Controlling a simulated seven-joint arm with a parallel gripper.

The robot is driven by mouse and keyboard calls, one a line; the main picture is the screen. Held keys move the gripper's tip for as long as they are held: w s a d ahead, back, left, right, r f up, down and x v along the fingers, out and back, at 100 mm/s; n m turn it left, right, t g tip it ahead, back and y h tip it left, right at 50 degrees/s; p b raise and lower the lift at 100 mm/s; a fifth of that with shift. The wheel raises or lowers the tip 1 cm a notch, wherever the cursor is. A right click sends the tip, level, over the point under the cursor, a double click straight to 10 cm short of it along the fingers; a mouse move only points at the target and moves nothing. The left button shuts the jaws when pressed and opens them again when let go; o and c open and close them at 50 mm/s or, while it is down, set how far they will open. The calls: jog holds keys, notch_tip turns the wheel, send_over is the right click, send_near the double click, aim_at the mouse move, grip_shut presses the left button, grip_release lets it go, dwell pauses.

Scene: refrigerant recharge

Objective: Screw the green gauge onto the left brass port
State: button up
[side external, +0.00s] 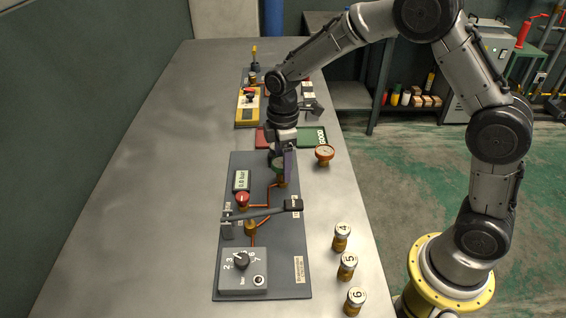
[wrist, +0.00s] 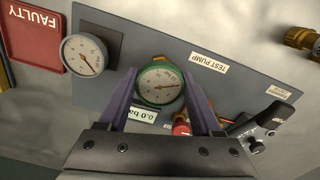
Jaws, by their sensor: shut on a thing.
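The green gauge (wrist: 161,85) has a green rim and a white dial. My gripper (wrist: 163,97) is shut on it, with a purple finger on each side. In the side view the green gauge (side external: 277,165) is partly covered by my fingers, upright just above a brass port (side external: 282,183) on the far part of the grey panel (side external: 285,255). I cannot tell whether its stem touches the port or is threaded in. A second brass fitting (side external: 250,226) stands nearer on the panel, beside the lever.
A grey-rimmed gauge (wrist: 84,55) is close to my gripper in the wrist view. A black-ended lever (side external: 265,211) crosses the panel. Numbered brass cylinders (side external: 347,266) line the right edge. The table's left side is clear.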

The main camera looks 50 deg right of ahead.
jog(key=shift+m, duration=1.7)
jog(key=shift+m, duration=0.8)
jog(key=shift+f+m, duration=0.1)
jog(key=shift+m, duration=0.8)
jog(key=m, duration=0.2)
jog(key=shift+m, duration=0.3)
jog(key=o, duration=1.4)
